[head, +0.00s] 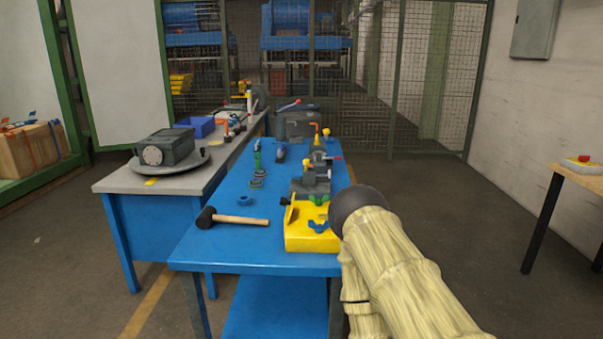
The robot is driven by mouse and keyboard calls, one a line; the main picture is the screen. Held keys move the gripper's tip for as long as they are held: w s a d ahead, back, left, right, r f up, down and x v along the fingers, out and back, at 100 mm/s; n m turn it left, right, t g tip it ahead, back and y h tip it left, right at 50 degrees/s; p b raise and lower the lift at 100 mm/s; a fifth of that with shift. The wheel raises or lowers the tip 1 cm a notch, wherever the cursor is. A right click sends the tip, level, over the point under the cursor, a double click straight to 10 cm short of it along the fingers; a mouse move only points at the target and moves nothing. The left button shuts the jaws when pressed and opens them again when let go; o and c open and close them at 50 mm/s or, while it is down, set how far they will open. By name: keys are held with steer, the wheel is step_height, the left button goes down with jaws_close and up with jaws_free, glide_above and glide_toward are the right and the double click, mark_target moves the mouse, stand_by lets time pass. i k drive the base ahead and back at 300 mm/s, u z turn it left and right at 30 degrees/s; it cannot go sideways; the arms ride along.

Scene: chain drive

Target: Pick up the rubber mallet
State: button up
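The rubber mallet (240,219) lies on the near left part of the blue table (205,249). Its black head points left and its light wooden handle points right, toward the yellow tray. The mallet is in plain view with nothing on it. My arm, in a pale cover with a dark rounded joint, reaches in from the lower right over the table's right edge, to the right of the mallet. My gripper itself cannot be made out.
A yellow tray (308,242) with a blue part stands right of the mallet, beside my arm. Tools and a grey vise-like device (316,181) stand farther back. A grey-topped bench (120,183) adjoins on the left. A wooden table (575,178) is at far right, with open floor between.

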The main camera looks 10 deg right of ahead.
mark_target(209, 215)
steer(key=k, duration=0.55)
steer(key=u, duration=0.85)
steer(key=i, duration=1.05)
steer(key=z, duration=0.55)
